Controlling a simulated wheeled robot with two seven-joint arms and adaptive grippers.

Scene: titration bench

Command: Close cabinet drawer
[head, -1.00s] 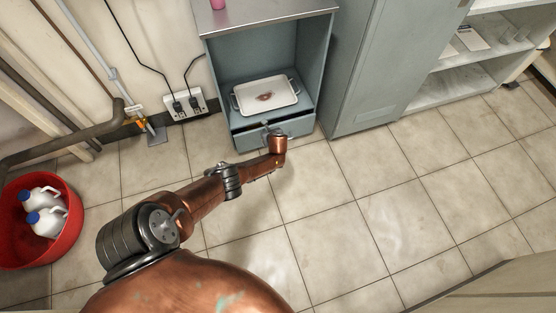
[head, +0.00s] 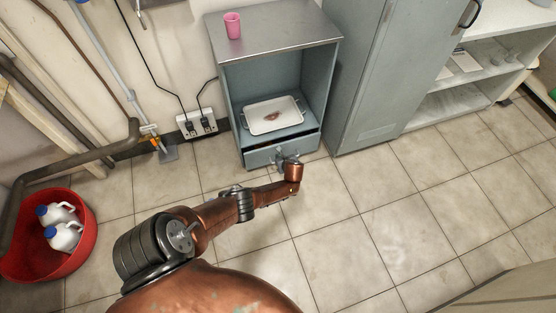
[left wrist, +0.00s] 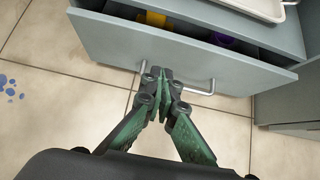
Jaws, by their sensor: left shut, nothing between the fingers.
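The small grey-blue cabinet (head: 328,85) stands against the wall in the head view, with its bottom drawer (head: 258,158) partly pulled out. In the left wrist view the drawer front (left wrist: 110,42) spans the top, with a gap behind its upper edge. A yellow thing (left wrist: 153,19) and a purple thing (left wrist: 224,40) show inside. The bar handle (left wrist: 203,92) is on the drawer front. My left gripper (head: 284,163) is shut and empty at the drawer front; its fingertips (left wrist: 163,73) are by the handle, and I cannot tell if they touch. My right gripper is not in view.
A white tray (head: 262,126) sits on the shelf above the drawer, and a pink cup (head: 233,27) on the cabinet top. A tall grey cabinet (head: 362,90) stands close on the right. A red tub (head: 82,252) with two jugs is at left. The tiled floor in front is clear.

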